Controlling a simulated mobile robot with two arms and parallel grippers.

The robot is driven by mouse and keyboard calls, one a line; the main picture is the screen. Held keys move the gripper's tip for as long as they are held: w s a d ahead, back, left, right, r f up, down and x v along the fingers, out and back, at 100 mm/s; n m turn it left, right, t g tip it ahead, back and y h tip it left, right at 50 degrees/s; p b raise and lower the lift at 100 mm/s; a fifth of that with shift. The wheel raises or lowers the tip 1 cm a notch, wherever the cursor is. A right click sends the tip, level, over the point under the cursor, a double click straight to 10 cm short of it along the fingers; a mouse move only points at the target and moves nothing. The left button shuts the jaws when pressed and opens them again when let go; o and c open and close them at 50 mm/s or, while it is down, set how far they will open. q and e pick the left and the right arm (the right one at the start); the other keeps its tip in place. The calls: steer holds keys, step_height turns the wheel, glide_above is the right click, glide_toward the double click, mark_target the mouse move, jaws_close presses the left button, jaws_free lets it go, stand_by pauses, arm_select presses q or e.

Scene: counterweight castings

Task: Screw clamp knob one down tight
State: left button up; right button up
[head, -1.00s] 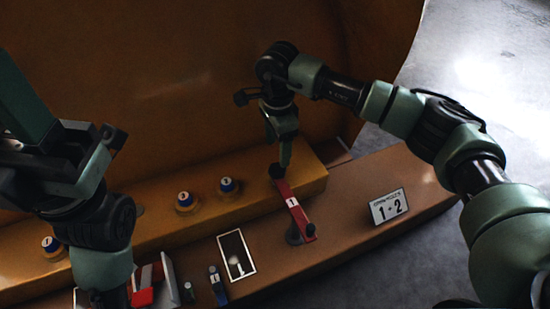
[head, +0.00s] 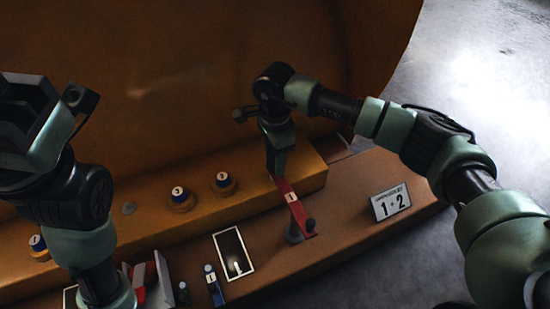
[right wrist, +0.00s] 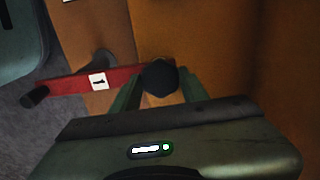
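Clamp knob one (right wrist: 160,77) is a dark round knob at one end of the red clamp bar (right wrist: 70,84) labelled 1. In the right wrist view it sits between the two fingertips of my right gripper (right wrist: 160,88), which lie against its sides with no clear gap. In the head view my right gripper (head: 274,172) is down at the far end of the red bar (head: 290,200) and hides the knob. A dark post and stub stand at the bar's near end. My left gripper (head: 45,115) is raised at the upper left, away from the clamp; its fingers are unclear.
A framed dark panel (head: 234,255), a blue labelled piece (head: 215,288) and a 1–2 sign (head: 390,203) are on the lower shelf. A large curved brown wall (head: 190,80) rises behind.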

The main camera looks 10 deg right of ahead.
steer(key=c, duration=0.4)
steer(key=shift+o, duration=0.3)
